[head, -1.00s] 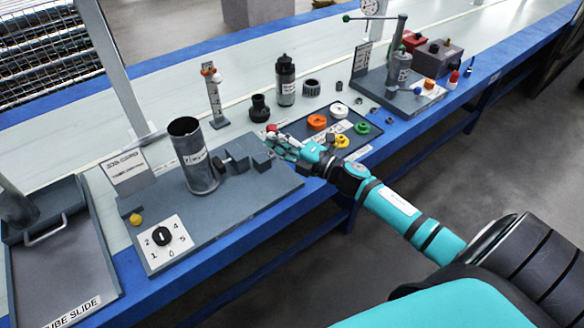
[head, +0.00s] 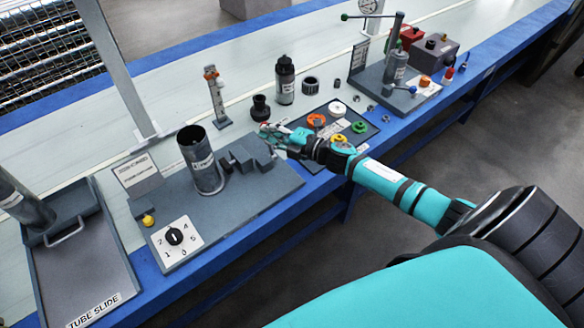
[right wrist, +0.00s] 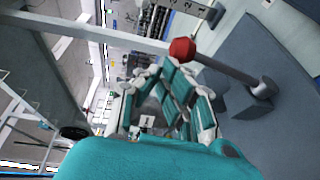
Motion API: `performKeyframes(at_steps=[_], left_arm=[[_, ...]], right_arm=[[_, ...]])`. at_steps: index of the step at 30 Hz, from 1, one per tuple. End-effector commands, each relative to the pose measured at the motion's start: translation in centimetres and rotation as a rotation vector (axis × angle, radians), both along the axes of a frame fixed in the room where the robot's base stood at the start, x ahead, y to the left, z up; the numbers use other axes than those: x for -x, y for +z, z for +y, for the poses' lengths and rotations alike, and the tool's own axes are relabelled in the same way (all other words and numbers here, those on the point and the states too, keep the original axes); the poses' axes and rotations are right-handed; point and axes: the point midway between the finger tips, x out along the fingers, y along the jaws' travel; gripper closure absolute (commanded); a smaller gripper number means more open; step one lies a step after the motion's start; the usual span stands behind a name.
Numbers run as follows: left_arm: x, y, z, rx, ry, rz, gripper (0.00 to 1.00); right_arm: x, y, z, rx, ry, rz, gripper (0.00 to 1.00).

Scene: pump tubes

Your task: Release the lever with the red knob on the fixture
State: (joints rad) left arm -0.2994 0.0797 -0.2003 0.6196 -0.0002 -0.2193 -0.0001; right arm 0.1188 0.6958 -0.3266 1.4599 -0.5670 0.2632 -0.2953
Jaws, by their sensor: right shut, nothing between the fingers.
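The red knob (right wrist: 182,48) shows clearly in the right wrist view, on the end of a grey lever rod (right wrist: 228,72) that runs to a block on the fixture. In the head view the knob is mostly hidden by my gripper. The fixture (head: 245,200) is a dark grey plate with an upright tube (head: 203,165) and a clamp block (head: 250,150). My right gripper (head: 270,132) is shut and empty, just beyond the block at the lever. In the right wrist view its teal fingers (right wrist: 165,80) lie beside the knob; contact cannot be told. My left gripper is out of view.
A white dial plate (head: 177,238) is at the fixture's front. A parts tray (head: 373,130) with coloured rings lies to the right, under my forearm. A black bottle (head: 285,85) and black fitting (head: 260,107) stand behind. A tube slide tray (head: 90,255) is at left.

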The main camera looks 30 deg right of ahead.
Motion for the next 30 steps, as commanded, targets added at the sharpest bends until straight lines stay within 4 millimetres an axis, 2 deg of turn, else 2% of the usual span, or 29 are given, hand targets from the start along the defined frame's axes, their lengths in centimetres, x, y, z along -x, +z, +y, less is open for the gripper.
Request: performKeyframes(at_steps=[25, 30], left_arm=[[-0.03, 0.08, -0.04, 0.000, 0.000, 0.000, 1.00], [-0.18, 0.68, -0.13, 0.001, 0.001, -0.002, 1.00]], right_arm=[[-0.59, 0.01, 0.07, 0.000, 0.000, 0.001, 1.00], [-0.58, 0.60, 0.05, -0.001, 0.001, 0.001, 1.00]])
